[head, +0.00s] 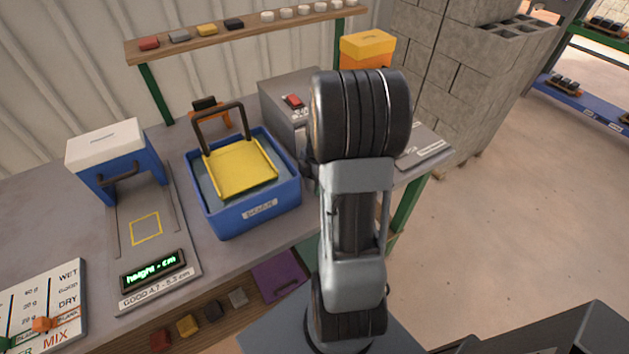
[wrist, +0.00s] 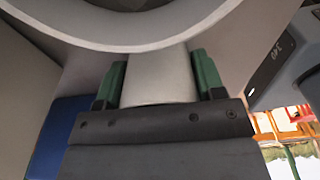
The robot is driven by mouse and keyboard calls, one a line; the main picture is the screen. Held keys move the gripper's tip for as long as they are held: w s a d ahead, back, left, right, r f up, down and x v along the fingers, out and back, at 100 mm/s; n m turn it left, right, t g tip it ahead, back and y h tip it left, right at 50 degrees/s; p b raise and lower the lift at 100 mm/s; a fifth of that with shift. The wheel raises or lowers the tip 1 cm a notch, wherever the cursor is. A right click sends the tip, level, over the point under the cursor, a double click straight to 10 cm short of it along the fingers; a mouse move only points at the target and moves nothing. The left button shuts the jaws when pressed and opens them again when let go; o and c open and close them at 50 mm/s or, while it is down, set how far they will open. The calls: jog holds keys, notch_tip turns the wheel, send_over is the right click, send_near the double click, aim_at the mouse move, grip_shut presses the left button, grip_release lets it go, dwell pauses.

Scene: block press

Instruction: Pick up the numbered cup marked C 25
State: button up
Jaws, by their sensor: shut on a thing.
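In the wrist view my gripper (wrist: 159,80) has its two green-padded fingers shut on a pale, smooth, round-sided thing (wrist: 160,72), which looks like a cup. No C 25 mark shows on it. A large pale curved rim (wrist: 130,43) fills the top of that view, just beyond the fingers; I cannot tell whether it touches the held thing. In the head view my arm hides the gripper and what it holds. Several small white cups (head: 285,13) stand in a row on the upper wooden shelf; their marks are too small to read.
On the bench are a blue tub (head: 257,208) with a yellow tray (head: 240,167), a blue-and-white press (head: 110,160) with a height display (head: 153,269), and a grey box (head: 282,90) with a red switch. An orange box (head: 367,49) stands behind. Concrete blocks (head: 440,80) rise at the right.

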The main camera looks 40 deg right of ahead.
jog(key=c, duration=0.3)
jog(key=shift+r, duration=0.1)
jog(key=shift+c, duration=0.2)
